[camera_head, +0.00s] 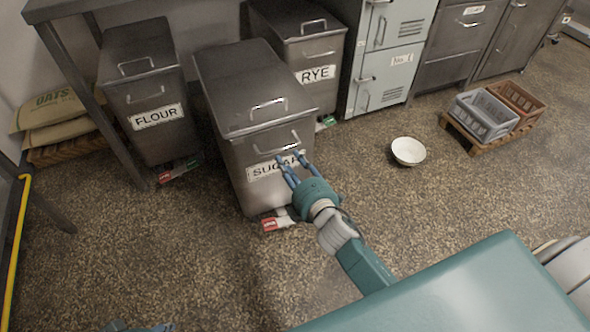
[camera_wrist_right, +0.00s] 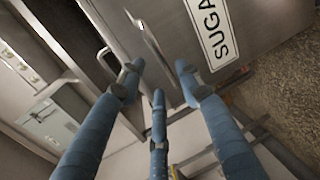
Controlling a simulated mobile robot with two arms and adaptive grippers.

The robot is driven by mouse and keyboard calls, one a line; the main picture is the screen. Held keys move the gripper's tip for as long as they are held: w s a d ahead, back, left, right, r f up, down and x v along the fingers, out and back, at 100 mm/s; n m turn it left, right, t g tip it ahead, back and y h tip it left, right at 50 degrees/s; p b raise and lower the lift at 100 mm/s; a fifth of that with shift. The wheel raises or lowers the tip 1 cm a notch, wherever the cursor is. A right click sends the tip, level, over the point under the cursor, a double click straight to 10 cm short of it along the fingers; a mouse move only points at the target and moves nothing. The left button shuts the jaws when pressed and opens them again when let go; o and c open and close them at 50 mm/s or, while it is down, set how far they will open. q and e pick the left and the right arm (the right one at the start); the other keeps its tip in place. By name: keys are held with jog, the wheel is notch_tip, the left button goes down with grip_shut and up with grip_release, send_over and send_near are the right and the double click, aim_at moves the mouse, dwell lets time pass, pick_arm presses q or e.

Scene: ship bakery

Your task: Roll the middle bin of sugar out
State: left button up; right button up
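The sugar bin (camera_head: 232,85) is a grey metal box with a hinged lid, a SUGAR label and a front handle (camera_head: 278,150). It stands between the flour bin (camera_head: 150,90) and the rye bin (camera_head: 318,50), its front farther forward than theirs. My right gripper (camera_head: 290,162) is at its front, fingers over the label near the handle. In the right wrist view the blue fingers (camera_wrist_right: 158,80) are spread, with the handle (camera_wrist_right: 152,38) just beyond the tips; contact is unclear. A red-and-white piece (camera_head: 278,222) shows at the bin's front foot. Only blue bits of my left gripper (camera_head: 140,327) show.
A white bowl (camera_head: 408,151) lies on the floor to the right. Grey and brown crates (camera_head: 484,114) sit on a pallet farther right. A table leg (camera_head: 95,105) stands by the flour bin; oat sacks (camera_head: 55,118) lie at left. The floor in front is clear.

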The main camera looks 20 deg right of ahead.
jog(key=shift+v, duration=1.75)
